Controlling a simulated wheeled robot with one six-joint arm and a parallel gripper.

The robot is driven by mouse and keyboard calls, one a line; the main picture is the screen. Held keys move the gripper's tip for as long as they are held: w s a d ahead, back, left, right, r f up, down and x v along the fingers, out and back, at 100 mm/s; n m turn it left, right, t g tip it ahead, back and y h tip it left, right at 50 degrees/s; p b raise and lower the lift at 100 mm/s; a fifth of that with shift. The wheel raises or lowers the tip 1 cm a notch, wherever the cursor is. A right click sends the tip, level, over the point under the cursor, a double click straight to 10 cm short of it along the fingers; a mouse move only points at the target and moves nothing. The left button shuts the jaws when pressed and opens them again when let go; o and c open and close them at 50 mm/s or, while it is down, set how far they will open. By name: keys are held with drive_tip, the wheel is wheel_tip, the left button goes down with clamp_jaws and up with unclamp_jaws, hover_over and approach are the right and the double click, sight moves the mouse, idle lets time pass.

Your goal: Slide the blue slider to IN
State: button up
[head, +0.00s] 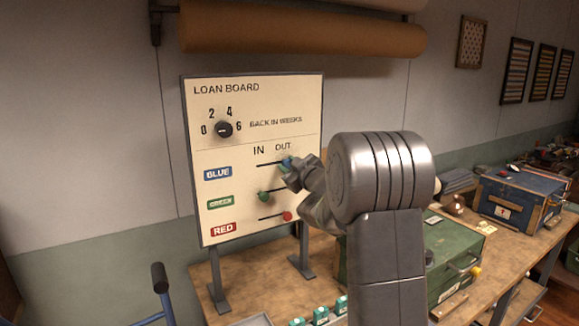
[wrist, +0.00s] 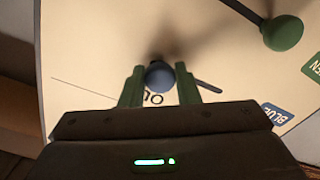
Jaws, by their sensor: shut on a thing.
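The loan board (head: 240,148) stands upright on the table, with IN at left and OUT at right above its slots. The blue slider (head: 287,161) is at the OUT end of the top slot. My gripper (head: 287,170) is shut on its round blue knob. In the wrist view the blue knob (wrist: 160,76) sits between the green fingers of my gripper (wrist: 160,84). Part of its slot (wrist: 209,87) shows beside one finger. In the head view my wrist hides some of the board's right edge.
The green slider (head: 264,196) is at the IN end and the red slider (head: 287,216) at the OUT end of the slots below. A dial (head: 224,129) is above. A green toolbox (head: 452,250) and a blue toolbox (head: 517,198) stand on the table to the right.

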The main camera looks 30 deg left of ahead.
sight(260, 165)
drive_tip(key=shift+s+a+b, duration=0.6)
drive_tip(key=shift+s+b, duration=0.4)
drive_tip(key=shift+s, duration=0.2)
drive_tip(key=shift+s+a+b, duration=0.65)
drive_tip(key=shift+s+b, duration=0.35)
drive_tip(key=shift+s, duration=0.15)
drive_tip(key=shift+s+a+b, duration=0.6)
drive_tip(key=shift+s+b, duration=0.4)
drive_tip(key=shift+s, duration=0.2)
drive_tip(key=o, duration=0.9)
drive_tip(key=shift+w, duration=0.1)
drive_tip(key=shift+v, duration=4.55)
drive_tip(key=shift+a, duration=0.1)
drive_tip(key=shift+x, duration=4.15)
